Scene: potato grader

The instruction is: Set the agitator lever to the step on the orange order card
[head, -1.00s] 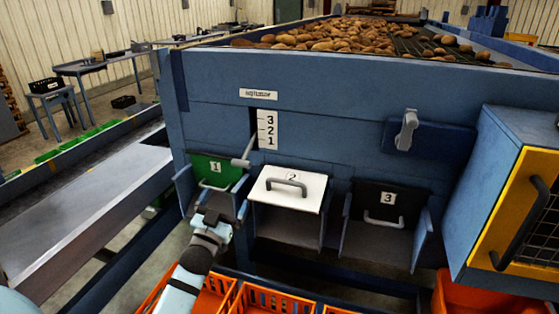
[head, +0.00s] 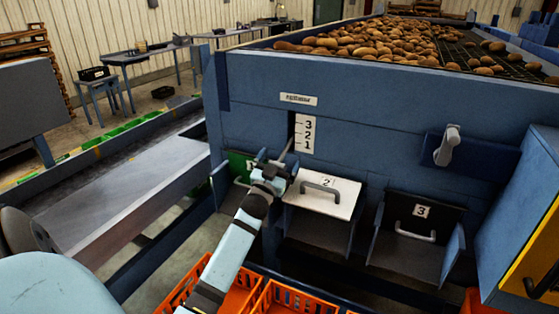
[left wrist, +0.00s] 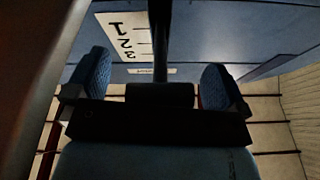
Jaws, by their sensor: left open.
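The agitator lever (head: 288,149) is a thin grey bar sticking out of a dark slot on the blue machine front. It stands beside the low end of the white step scale (head: 307,134), marked 3, 2, 1 from top to bottom; its exact step I cannot tell. My left gripper (head: 277,164) is open at the lever's outer end. In the left wrist view, its two blue pads (left wrist: 157,82) stand apart on either side of a dark upright bar (left wrist: 160,40), apparently the lever. The upside-down scale (left wrist: 130,35) shows behind. I see no orange order card. My right gripper is not in view.
Below the scale are a green flap 1 (head: 239,166), a white flap 2 (head: 322,195) and a black flap 3 (head: 421,218), close under my gripper. A grey handle (head: 447,146) sits to the right. Orange crates (head: 290,299) stand below.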

